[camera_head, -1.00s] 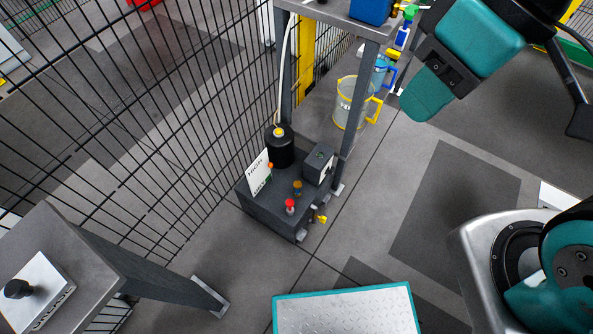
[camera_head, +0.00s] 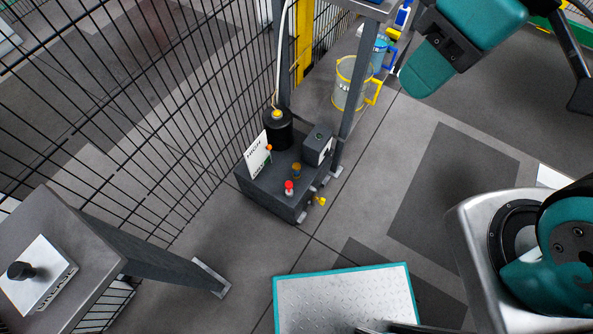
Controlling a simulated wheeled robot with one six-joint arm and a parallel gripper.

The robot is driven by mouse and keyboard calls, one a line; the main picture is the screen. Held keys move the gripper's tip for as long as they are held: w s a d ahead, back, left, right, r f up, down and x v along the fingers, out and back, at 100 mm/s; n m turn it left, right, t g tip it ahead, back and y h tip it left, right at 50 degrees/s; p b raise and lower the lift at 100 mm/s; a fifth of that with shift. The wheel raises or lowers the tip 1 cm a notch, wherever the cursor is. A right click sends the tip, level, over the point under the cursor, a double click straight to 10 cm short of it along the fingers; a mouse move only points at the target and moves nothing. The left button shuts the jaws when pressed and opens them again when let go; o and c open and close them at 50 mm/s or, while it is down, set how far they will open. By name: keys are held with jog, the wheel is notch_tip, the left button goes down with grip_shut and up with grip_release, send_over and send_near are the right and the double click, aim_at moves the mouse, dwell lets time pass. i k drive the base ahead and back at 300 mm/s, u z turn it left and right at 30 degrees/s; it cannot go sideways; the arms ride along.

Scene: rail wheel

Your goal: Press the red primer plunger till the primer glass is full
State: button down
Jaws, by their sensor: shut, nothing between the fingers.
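The red primer plunger (camera_head: 289,187) stands upright on the front part of the dark pump block (camera_head: 262,190) on the floor. A small amber-brown fitting (camera_head: 296,169) just behind it may be the primer glass; its fill level is too small to tell.
A black canister (camera_head: 278,129), a white sign (camera_head: 258,152), a grey box (camera_head: 318,146) and a yellow lever (camera_head: 320,201) crowd the plunger. Table legs (camera_head: 345,130) rise behind. Mesh fence is left; a teal-edged plate (camera_head: 345,298) lies in front.

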aim_at(288, 184)
jog(key=z, duration=1.35)
jog(key=k, duration=1.05)
jog(key=u, duration=1.35)
jog(key=i, duration=0.5)
jog(key=z, duration=0.05)
